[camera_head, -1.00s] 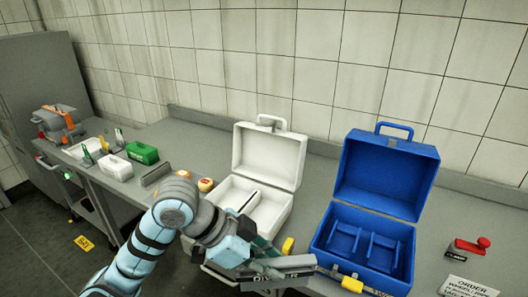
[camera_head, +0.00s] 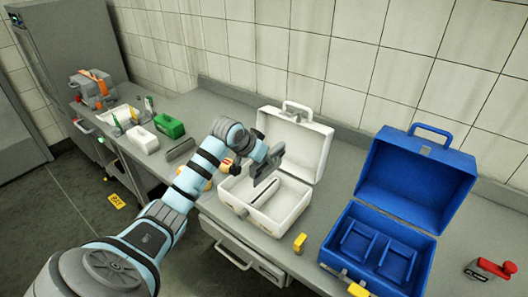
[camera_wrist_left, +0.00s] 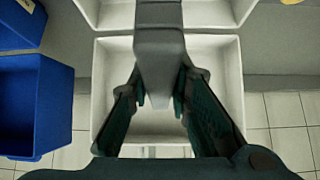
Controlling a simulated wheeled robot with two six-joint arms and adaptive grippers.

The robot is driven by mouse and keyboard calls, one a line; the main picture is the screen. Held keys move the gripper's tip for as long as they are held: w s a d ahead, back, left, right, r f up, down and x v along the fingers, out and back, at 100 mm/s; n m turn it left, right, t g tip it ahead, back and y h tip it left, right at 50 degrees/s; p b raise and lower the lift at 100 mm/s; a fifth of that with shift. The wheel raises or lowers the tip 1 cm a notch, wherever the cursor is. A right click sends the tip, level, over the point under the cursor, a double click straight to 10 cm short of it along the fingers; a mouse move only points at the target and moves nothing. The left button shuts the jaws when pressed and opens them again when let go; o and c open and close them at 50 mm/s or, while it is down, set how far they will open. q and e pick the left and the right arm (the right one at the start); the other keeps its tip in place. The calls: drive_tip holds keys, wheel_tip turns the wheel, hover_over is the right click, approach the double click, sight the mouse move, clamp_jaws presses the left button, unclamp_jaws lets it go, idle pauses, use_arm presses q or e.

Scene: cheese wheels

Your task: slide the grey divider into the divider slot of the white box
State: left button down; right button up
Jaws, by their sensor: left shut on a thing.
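The white box (camera_head: 233,203) stands open on the counter, its lid (camera_head: 295,140) tipped back. A narrow dark strip, perhaps the divider slot, runs across its inside. My left gripper (camera_head: 268,172) is above the box opening, shut on the grey divider (camera_head: 266,190), which is held upright over the box. In the left wrist view the divider (camera_wrist_left: 159,60) sits between the fingers, with the white box (camera_wrist_left: 101,85) below. The divider's lower edge is partly hard to tell from the slot. My right gripper is not in view.
An open blue box (camera_head: 345,232) with inner partitions stands to the right. A green box (camera_head: 169,127), a small white box (camera_head: 143,139) and a grey strip (camera_head: 179,149) are to the left.

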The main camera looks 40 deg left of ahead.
sight(263, 172)
use_arm(q)
drive_tip(key=shift+w+a+f, duration=0.1)
drive_tip(key=shift+a+f, duration=0.1)
drive_tip(key=shift+a, duration=0.3)
drive_tip(key=shift+s+r, duration=0.15)
drive_tip(key=shift+s, duration=0.25)
drive_tip(key=shift+s+d+r, duration=0.1)
drive_tip(key=shift+s, duration=0.2)
drive_tip(key=f, duration=0.1)
drive_tip(key=f+b, duration=0.1)
drive_tip(key=f, duration=0.1)
drive_tip(key=f+b, duration=0.1)
drive_tip(key=shift+w+f, duration=0.25)
drive_tip(key=shift+f, duration=0.1)
drive_tip(key=shift+s+f+b, duration=0.1)
drive_tip(key=shift+f+b, duration=0.3)
drive_tip(key=shift+f, duration=0.3)
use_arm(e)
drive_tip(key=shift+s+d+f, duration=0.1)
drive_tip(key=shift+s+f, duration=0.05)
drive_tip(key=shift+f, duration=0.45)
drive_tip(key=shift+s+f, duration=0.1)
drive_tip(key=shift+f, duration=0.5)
